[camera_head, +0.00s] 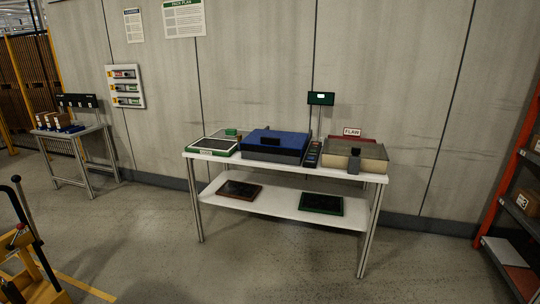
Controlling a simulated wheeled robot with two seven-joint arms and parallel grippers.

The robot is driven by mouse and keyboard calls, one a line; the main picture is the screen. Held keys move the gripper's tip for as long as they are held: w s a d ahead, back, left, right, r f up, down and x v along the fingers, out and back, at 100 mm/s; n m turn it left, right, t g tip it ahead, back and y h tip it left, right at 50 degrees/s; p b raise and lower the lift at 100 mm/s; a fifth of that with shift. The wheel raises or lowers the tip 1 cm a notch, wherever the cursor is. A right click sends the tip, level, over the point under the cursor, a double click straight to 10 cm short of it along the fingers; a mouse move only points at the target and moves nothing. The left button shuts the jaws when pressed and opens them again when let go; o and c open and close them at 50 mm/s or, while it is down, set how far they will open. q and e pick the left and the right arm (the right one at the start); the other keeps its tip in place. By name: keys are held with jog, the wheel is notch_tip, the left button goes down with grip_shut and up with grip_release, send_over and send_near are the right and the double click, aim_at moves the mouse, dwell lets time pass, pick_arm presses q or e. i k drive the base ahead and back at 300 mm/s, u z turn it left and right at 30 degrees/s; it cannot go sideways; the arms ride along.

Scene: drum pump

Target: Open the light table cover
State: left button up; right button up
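A white workbench (281,209) stands ahead of me against the wall, some distance away. On the middle of its top sits a grey box with a blue top (285,136) and a black handle-like part (270,142) on its front. This looks like the light table with its cover, and the blue top appears to lie flat and shut. Neither of my grippers shows in the view, so nothing is seen touching the box.
A green-framed panel (213,146) lies left of the box; a beige tray (372,163) with a FLAW sign (352,132) is at right. Yellow equipment (25,265) stands at front left, a shelf rack (519,200) at right. The floor before the bench is clear.

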aim_at(278, 143)
jog(key=i, duration=3.1)
jog(key=u, duration=1.35)
jog(key=i, duration=0.65)
jog(key=z, duration=2.4)
